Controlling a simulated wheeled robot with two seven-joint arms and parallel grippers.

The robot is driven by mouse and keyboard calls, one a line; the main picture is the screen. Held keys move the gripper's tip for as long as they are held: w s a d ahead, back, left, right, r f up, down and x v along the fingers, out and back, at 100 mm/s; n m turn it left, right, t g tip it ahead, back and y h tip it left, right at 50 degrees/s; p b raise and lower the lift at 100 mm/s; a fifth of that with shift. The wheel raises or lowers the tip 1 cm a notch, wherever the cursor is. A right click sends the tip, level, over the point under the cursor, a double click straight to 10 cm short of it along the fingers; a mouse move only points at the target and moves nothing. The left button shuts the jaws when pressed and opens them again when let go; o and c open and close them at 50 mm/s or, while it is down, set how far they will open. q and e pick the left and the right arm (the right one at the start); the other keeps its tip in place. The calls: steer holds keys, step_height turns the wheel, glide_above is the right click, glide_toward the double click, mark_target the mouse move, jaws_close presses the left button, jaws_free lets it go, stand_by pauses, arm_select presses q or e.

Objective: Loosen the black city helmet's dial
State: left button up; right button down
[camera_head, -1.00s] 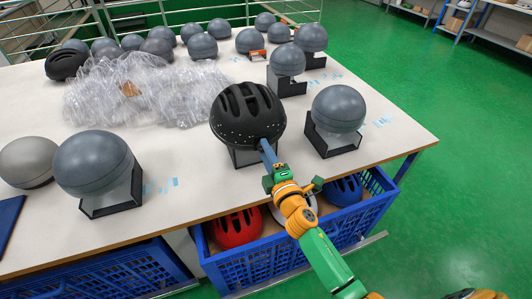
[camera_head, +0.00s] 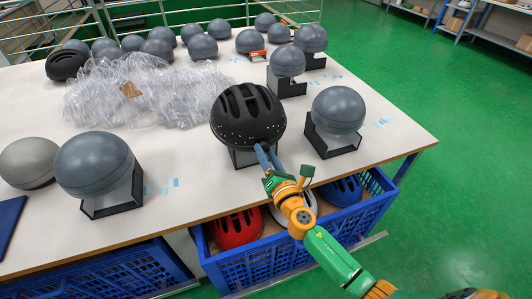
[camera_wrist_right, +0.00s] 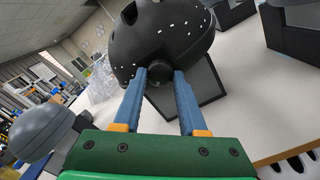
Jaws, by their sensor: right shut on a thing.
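The black city helmet (camera_head: 248,113), vented and dotted with small white marks, sits on a dark-sided stand near the table's front edge. In the right wrist view the helmet (camera_wrist_right: 163,32) fills the upper middle. Its round black dial (camera_wrist_right: 159,71) is at the lower rim, between my two blue fingertips. My right gripper (camera_head: 264,150) reaches up to the rim from the front, and it shows in the wrist view (camera_wrist_right: 160,74) shut on the dial. In the head view the fingers hide the dial. My left gripper is not in view.
Grey domes on stands flank the helmet, at left (camera_head: 95,163) and right (camera_head: 338,109). Crumpled clear plastic (camera_head: 140,95) lies behind left. A blue crate (camera_head: 270,266) holding helmets, one red (camera_head: 236,229), stands below the front edge. Bare tabletop lies left of the helmet.

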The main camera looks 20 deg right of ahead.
steer(key=shift+n+p, duration=0.95)
steer(key=shift+n, duration=3.55)
steer(key=shift+c, duration=2.2)
jaws_free()
steer(key=shift+s, duration=0.1)
steer(key=s, duration=0.7)
steer(key=shift+d, duration=0.15)
